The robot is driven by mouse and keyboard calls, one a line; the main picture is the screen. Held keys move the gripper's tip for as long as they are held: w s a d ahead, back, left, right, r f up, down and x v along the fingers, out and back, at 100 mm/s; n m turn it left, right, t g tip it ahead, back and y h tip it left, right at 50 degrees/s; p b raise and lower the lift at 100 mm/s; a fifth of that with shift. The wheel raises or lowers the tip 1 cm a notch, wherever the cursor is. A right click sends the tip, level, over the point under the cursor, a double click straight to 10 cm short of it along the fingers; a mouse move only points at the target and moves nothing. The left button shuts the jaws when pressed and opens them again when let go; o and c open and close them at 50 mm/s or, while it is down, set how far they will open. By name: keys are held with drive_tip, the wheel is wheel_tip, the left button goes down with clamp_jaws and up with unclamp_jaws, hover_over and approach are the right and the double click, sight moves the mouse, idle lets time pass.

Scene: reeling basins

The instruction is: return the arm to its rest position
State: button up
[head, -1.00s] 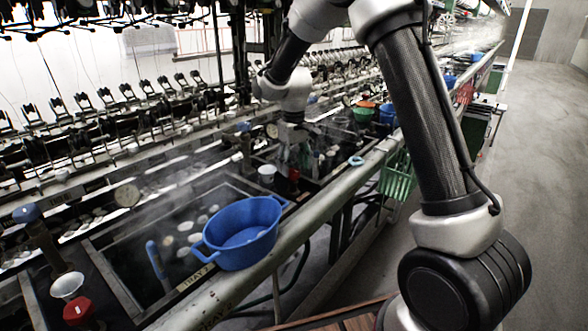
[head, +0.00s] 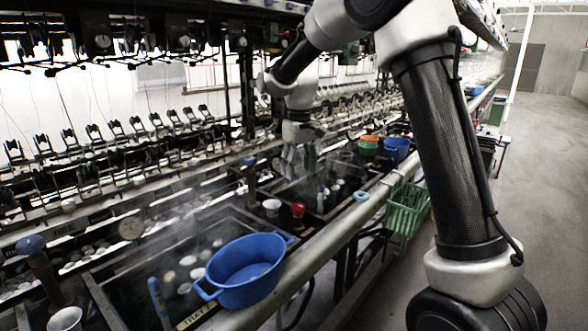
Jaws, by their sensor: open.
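My arm rises from the lower right, bends at the top and reaches down over the reeling basins. My gripper (head: 298,160) hangs at its end, fingers pointing down, above the far basin beyond the red knob. Its fingers are apart and nothing shows between them. It is small and partly blurred by steam against the dark machinery.
A red knob (head: 298,209) and a white cup (head: 271,207) are below my gripper. A green basket (head: 407,209) hangs outside the rail. The aisle floor (head: 555,200) at right is clear.

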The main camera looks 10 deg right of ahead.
drive_tip(key=shift+f, duration=0.1)
drive_tip(key=s+d+r+m+t, duration=0.1)
drive_tip(key=s+d, duration=0.3)
drive_tip(key=s, duration=0.7)
drive_tip(key=s+d+r+m+t, duration=0.1)
drive_tip(key=s+d+r, duration=0.2)
drive_tip(key=s, duration=0.8)
drive_tip(key=s+d+r+m+t, duration=0.1)
drive_tip(key=s+d+r+t, duration=0.1)
drive_tip(key=s+d, duration=0.5)
drive_tip(key=shift+s+d+r+m, duration=0.25)
drive_tip(key=shift+s+m, duration=0.15)
drive_tip(key=shift+s, duration=1.85)
